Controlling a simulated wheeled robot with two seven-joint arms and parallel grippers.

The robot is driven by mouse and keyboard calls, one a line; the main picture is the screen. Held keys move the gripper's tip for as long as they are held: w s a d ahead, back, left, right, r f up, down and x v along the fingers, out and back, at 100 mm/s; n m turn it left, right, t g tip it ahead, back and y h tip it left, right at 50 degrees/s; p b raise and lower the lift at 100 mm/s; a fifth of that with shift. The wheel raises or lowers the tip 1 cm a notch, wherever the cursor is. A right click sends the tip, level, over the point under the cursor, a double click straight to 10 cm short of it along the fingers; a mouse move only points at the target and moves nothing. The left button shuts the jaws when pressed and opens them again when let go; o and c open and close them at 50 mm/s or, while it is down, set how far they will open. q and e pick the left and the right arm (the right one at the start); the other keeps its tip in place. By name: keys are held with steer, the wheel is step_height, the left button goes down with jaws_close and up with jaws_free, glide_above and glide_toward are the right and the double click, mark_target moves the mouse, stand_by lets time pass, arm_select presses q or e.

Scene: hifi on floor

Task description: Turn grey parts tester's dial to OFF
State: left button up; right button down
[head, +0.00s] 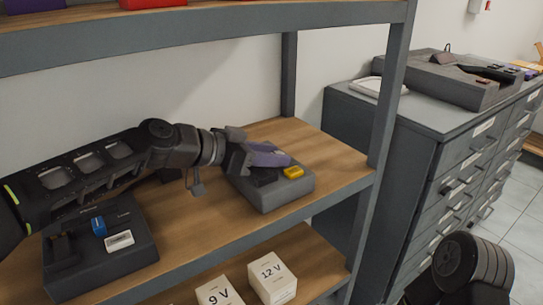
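A grey tester box (285,196) sits on the wooden middle shelf, with a purple part (268,155) and a yellow part (293,172) on its top. My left arm reaches in from the left, and my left gripper (240,157) is over the left side of this box, close to the purple part. The gripper covers part of the box's top. I cannot make out the dial or its marks, nor whether the fingers touch anything or are open. My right gripper is not in view; only a dark link of my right arm shows at the bottom right.
A darker box (100,262) with blue and white parts stands at the front left of the same shelf (335,165). Boxes marked 9 V (217,293) and 12 V (272,279) stand below. A grey shelf post and a drawer cabinet (410,125) are to the right.

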arm_select(q)
steer(key=shift+o, duration=0.4)
steer(key=shift+s+a+r, duration=0.15)
steer(key=shift+s+a, duration=0.1)
steer(key=shift+a, duration=0.3)
steer(key=b+v, duration=0.2)
steer(key=v, duration=0.3)
steer(key=shift+s+a+r, duration=0.1)
steer(key=shift+s+a, duration=0.15)
steer(key=shift+s+a+r, duration=0.25)
steer(key=shift+a+r, duration=0.05)
